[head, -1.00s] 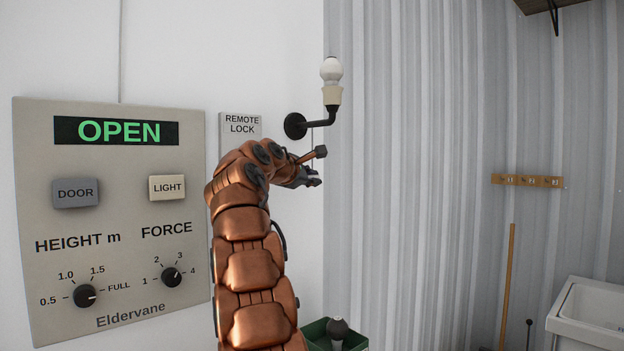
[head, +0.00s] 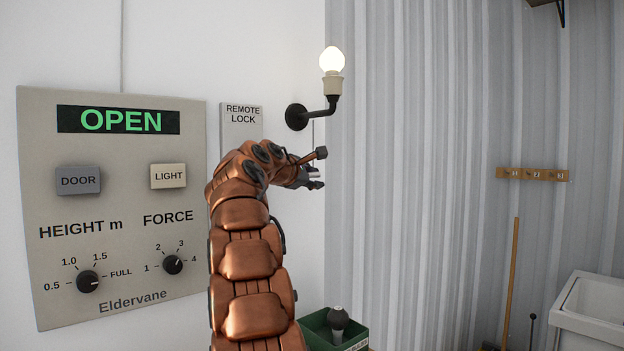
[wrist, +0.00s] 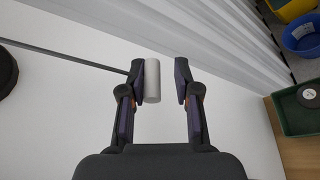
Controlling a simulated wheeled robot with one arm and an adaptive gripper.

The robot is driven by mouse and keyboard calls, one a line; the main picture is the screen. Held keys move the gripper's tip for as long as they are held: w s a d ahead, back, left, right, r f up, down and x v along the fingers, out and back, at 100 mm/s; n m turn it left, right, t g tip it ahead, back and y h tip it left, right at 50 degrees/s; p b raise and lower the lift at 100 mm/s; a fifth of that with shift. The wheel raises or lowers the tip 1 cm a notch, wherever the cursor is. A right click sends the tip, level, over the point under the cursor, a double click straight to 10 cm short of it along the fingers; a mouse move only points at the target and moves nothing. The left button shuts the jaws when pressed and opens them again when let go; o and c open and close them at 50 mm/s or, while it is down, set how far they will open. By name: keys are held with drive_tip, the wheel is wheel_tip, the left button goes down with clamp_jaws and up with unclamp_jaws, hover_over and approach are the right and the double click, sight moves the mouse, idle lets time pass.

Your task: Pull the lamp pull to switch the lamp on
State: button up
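The lamp (head: 332,60) is a bare bulb in a pale socket on a black wall arm, and it glows. A thin cord (head: 314,132) hangs from the arm. The lamp pull (wrist: 152,82) is a pale cylinder, seen in the wrist view with its cord running off to the left. My gripper (head: 318,178) is below the lamp in the head view. In the wrist view my gripper (wrist: 168,82) is open around the pull, which lies close to or against the left finger, with a clear gap to the right finger.
A control panel (head: 120,265) reading OPEN and a REMOTE LOCK plate (head: 241,145) are on the wall to the left. A green bin (head: 355,338) is below right of my arm. A white sink (head: 590,310) and a wooden pole (head: 511,285) stand at the right.

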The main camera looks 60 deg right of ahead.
drive_tip(key=shift+o, duration=0.6)
drive_tip(key=shift+v, duration=0.85)
drive_tip(key=v, duration=1)
drive_tip(key=shift+w+a, duration=0.1)
drive_tip(key=shift+a, duration=0.05)
